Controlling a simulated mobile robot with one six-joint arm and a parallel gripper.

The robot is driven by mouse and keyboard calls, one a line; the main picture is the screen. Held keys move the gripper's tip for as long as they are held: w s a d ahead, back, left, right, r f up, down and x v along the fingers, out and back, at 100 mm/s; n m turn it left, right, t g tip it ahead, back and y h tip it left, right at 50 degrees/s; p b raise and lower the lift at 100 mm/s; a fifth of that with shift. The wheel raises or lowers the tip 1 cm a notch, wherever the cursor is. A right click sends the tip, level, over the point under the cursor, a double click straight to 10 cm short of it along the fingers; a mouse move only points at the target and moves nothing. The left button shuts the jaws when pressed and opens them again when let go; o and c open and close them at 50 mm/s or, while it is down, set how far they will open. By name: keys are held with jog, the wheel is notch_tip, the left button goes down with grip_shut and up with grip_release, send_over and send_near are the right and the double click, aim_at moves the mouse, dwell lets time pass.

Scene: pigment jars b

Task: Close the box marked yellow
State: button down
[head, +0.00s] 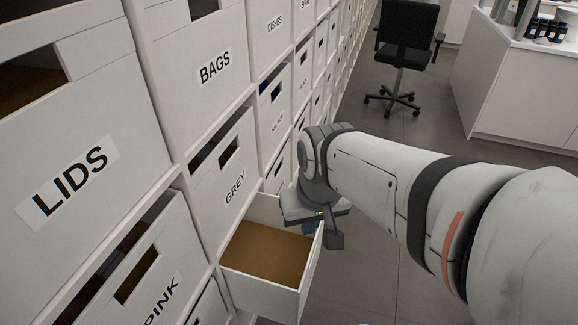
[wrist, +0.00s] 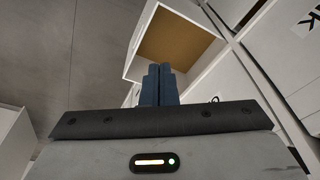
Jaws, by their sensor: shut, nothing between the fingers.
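An open white box (head: 262,289) sticks out from the shelf wall below the box marked GREY in the head view. Its brown bottom is bare in the part I see, and its front label faces away, so I cannot read its mark. The box also shows in the wrist view (wrist: 134,58), beyond my fingers. My gripper (wrist: 158,72) is shut and empty, its two blue fingers together. In the head view my gripper (head: 308,228) is at the far side of the open box, near its front end, partly hidden by my wrist. I cannot tell if it touches the box.
Boxes marked LIDS (head: 70,185), BAGS (head: 215,68), GREY (head: 235,188) and PINK (head: 160,300) sit in the wall on the left. Grey floor lies open to the right of the open box. A black chair (head: 405,40) and a white counter (head: 520,90) stand farther back.

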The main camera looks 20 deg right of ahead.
jog(key=w+d+f+m+t+y+b, duration=0.15)
jog(key=w+d+f+m+y, duration=0.3)
jog(key=d+f+m, duration=0.7)
jog(key=w+d+f+m+t+y+b, duration=0.1)
jog(key=w+d+f+m+y+b, duration=0.3)
jog(key=d+f+m, duration=0.75)
jog(key=w+a+f+m+h, duration=0.1)
jog(key=w+a+f, duration=0.6)
jog(key=a, duration=0.3)
jog(key=shift+a+f, duration=0.25)
jog(key=shift+f, duration=0.3)
jog(key=shift+s, duration=0.1)
